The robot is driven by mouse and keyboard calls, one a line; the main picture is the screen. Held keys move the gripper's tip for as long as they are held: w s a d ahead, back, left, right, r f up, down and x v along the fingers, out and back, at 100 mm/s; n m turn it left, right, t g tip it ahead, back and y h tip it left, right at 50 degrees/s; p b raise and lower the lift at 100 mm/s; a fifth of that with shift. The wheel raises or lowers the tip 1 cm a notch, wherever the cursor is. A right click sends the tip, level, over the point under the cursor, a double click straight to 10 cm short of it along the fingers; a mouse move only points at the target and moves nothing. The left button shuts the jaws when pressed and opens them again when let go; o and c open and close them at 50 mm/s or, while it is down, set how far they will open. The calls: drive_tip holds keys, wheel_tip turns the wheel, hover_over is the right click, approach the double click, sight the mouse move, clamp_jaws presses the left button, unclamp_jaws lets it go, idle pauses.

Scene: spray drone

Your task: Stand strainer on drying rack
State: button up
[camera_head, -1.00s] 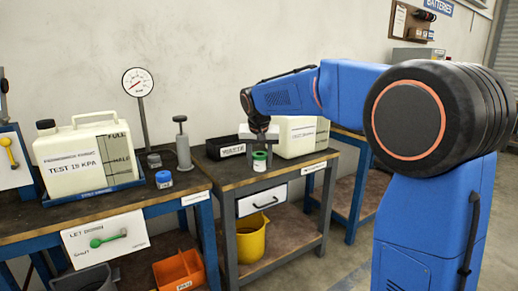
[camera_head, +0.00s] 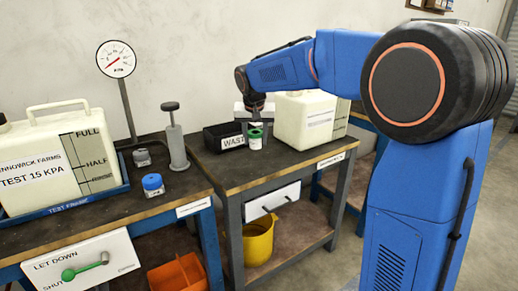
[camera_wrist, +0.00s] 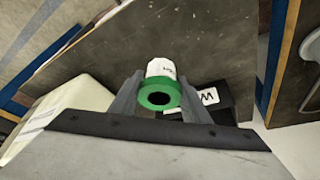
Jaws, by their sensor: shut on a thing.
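A small white cylinder with a green ring top (camera_head: 255,143) is the likely strainer, though I cannot be sure. My gripper (camera_head: 254,124) is shut on it from above, over the right bench. In the wrist view my gripper (camera_wrist: 160,98) has a finger on each side of the green ring, and the white labelled body (camera_wrist: 160,68) shows beyond it. The ring has a dark round hole. I cannot tell whether the cylinder touches the bench top. I cannot make out a drying rack in either view.
A black box labelled WASTE (camera_head: 232,143) is just left of the cylinder, and a white jug (camera_head: 302,125) is close on the right. The left bench holds a gauge (camera_head: 116,59), a pump (camera_head: 176,145), a blue-capped jar (camera_head: 153,186) and a big jug (camera_head: 50,150). The right bench's front is clear.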

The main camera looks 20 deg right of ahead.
drive_tip(key=shift+f, duration=3.5)
drive_tip(key=shift+f, duration=0.1)
drive_tip(key=o, duration=1.1)
drive_tip(key=v, duration=1.2)
drive_tip(key=s+d, duration=0.4)
drive_tip(key=s, duration=0.6)
drive_tip(key=s+d+f+n, duration=0.1)
drive_tip(key=s+f, duration=0.3)
drive_tip(key=s, duration=0.5)
drive_tip(key=s+d+f+n+y, duration=0.1)
drive_tip(key=s+f, duration=0.4)
drive_tip(key=s, duration=0.5)
drive_tip(key=s+d+f+n, duration=0.1)
drive_tip(key=s+f, duration=0.3)
drive_tip(key=s, duration=0.6)
drive_tip(key=shift+s+d+f+n+t, duration=0.2)
drive_tip(key=shift+d+f+n+t, duration=0.15)
drive_tip(key=shift+d, duration=0.35)
